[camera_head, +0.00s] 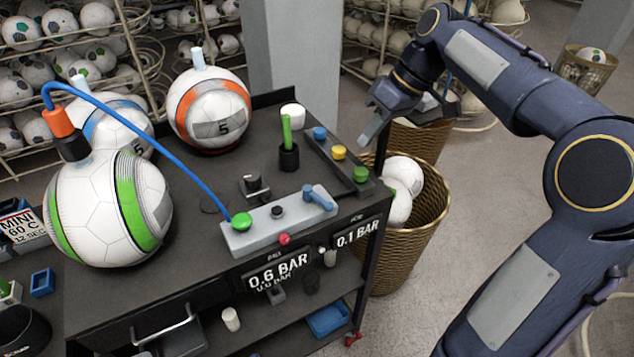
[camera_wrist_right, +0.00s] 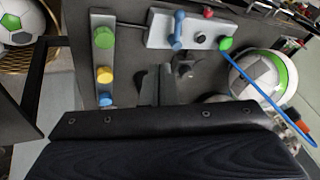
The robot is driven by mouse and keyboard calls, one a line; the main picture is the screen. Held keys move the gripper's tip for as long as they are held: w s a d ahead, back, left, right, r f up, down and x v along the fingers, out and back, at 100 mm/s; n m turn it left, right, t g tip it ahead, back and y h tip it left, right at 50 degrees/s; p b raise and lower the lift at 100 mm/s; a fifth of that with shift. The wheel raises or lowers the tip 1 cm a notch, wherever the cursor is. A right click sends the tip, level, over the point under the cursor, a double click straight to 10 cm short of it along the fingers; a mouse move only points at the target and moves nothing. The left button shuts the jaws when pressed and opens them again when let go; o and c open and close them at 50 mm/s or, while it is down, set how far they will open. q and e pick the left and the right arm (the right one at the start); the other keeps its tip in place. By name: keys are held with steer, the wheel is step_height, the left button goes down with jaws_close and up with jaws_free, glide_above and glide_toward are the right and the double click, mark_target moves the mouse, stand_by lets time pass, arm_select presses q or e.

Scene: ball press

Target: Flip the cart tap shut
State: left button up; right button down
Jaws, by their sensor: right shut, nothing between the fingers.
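The grey valve block (camera_head: 262,229) lies on the cart's top near its front edge. A blue tap lever (camera_head: 318,198) sits at its right end and lies across the block. The lever also shows in the right wrist view (camera_wrist_right: 178,30). A blue hose (camera_head: 150,123) runs from the block's green fitting (camera_head: 241,221) to the orange and black piece on the green-striped ball (camera_head: 92,208). My right gripper (camera_head: 368,136) is shut and empty, above the cart's right edge and apart from the lever. My left gripper is out of view.
A strip with blue, yellow and green knobs (camera_head: 338,153) lies behind the lever. A black cup with a green stick (camera_head: 288,155) and an orange-striped ball (camera_head: 210,110) stand further back. Gauges read 0.6 BAR (camera_head: 278,268) and 0.1 BAR (camera_head: 357,233). A ball basket (camera_head: 420,235) stands right of the cart.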

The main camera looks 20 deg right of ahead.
glide_toward(321, 201)
steer(key=w+d+f, duration=0.2)
steer(key=w+f, duration=0.2)
steer(key=shift+s+a+f+p, duration=0.25)
steer(key=shift+a+f, duration=0.05)
steer(key=shift+a, duration=0.3)
steer(key=shift+s+a+f+p, duration=0.25)
steer(key=shift+a+f, duration=0.1)
steer(key=shift+a, duration=0.2)
steer(key=shift+s+a+f+p, duration=0.25)
steer(key=shift+a+f, duration=0.05)
steer(key=shift+a, duration=0.3)
steer(key=shift+s+a+f+b, duration=0.35)
steer(key=shift+a+f+b, duration=0.2)
steer(key=shift+b, duration=0.3)
steer(key=shift+s+a+r+b, duration=0.15)
steer(key=shift+s+a+b, duration=0.05)
steer(key=shift+a+b, duration=0.15)
steer(key=shift+s, duration=0.1)
steer(key=shift+d, duration=0.1)
